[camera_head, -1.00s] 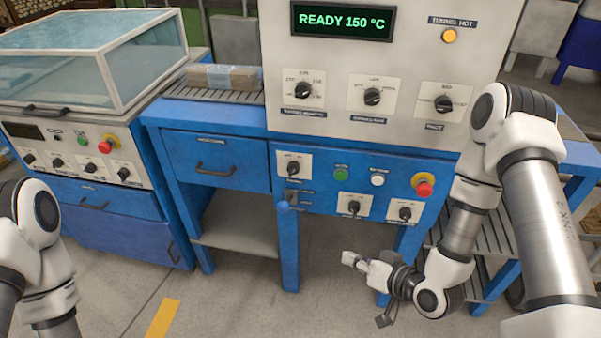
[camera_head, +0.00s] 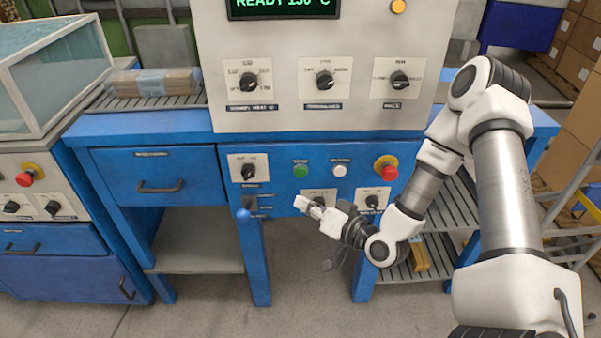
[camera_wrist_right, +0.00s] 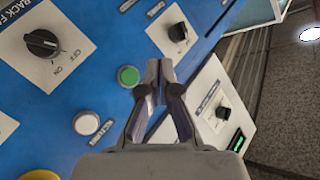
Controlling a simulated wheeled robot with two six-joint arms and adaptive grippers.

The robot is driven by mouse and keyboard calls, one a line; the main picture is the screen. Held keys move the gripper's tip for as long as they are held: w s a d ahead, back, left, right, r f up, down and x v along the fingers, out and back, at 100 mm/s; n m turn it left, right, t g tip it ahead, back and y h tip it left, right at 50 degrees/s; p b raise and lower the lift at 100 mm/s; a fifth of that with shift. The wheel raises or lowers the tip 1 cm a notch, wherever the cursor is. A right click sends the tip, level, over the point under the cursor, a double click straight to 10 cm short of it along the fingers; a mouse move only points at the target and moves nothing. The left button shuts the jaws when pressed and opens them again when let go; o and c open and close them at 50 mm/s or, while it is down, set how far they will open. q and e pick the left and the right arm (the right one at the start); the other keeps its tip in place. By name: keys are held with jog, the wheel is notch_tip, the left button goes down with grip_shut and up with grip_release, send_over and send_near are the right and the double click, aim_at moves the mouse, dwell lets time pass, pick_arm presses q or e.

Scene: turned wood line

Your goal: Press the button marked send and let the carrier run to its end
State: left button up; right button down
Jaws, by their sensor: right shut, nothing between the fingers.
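The blue control panel (camera_head: 275,200) carries a green button (camera_head: 300,171) and a white button (camera_head: 339,170). Their labels are too small to read, so I cannot tell which is marked send. My right gripper (camera_head: 312,208) is shut and empty, in front of the panel below these buttons and over a lower dial. In the right wrist view the closed fingers (camera_wrist_right: 160,72) show just beside the green button (camera_wrist_right: 128,76), with the white button (camera_wrist_right: 87,122) farther off. Contact cannot be told. A wrapped package (camera_head: 152,82) lies on the roller bed (camera_head: 140,102) at left. My left gripper is out of view.
A red stop button (camera_head: 386,168) sits right of the white one. A blue-knobbed lever (camera_head: 243,215) sticks out at the panel's lower left. The display (camera_head: 284,6) is cut off at the top. Cardboard boxes (camera_head: 575,120) stand at the right.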

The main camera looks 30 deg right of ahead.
aim_at(301, 172)
jog(key=shift+w+d, duration=0.6)
jog(key=shift+w, duration=0.4)
jog(key=shift+w+d, duration=0.6)
jog(key=shift+w, duration=0.35)
jog(key=shift+w+d, duration=0.6)
jog(key=shift+w, duration=0.4)
jog(key=shift+w, duration=0.1)
jog(key=shift+w+d, duration=0.2)
jog(key=shift+w, duration=0.05)
